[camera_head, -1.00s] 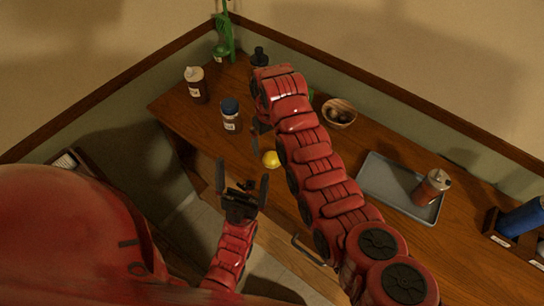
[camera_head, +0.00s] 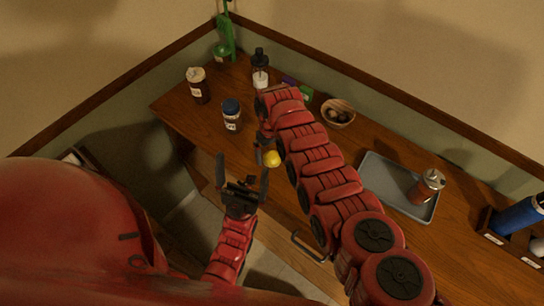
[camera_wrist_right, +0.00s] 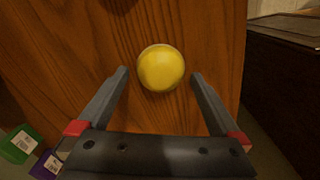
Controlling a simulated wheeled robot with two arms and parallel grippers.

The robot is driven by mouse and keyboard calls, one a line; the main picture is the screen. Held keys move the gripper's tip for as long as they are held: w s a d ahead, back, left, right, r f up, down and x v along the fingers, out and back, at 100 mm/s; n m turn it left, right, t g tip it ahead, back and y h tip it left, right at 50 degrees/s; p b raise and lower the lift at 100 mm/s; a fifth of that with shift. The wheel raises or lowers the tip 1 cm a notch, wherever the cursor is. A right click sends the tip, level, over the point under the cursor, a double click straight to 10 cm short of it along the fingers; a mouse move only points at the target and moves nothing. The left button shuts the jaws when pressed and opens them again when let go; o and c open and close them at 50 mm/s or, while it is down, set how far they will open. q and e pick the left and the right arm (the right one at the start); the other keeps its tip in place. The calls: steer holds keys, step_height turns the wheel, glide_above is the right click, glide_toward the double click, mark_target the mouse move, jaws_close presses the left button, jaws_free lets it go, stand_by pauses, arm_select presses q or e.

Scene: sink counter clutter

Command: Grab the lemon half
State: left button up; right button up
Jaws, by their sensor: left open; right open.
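The lemon half (camera_head: 272,158) is a small yellow dome on the wooden counter, near its front edge. In the right wrist view it is a round yellow shape (camera_wrist_right: 161,66) at and just beyond the fingertips, midway between them. My right gripper (camera_wrist_right: 159,76) is open, with one finger on each side of the lemon and a gap on both sides. In the head view the right gripper (camera_head: 264,152) is partly hidden by its own arm. My left gripper (camera_head: 241,181) is open and empty, in front of the counter edge.
A blue-lidded jar (camera_head: 231,115), a brown bottle (camera_head: 198,86) and a dark-topped bottle (camera_head: 260,70) stand toward the left. Behind the right arm are a green box (camera_head: 306,93) and a wooden bowl (camera_head: 338,112). A grey tray (camera_head: 385,190) holds a canister (camera_head: 427,186) at right.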

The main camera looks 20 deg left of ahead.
steer(key=c, duration=1.3)
steer(key=shift+r, duration=0.15)
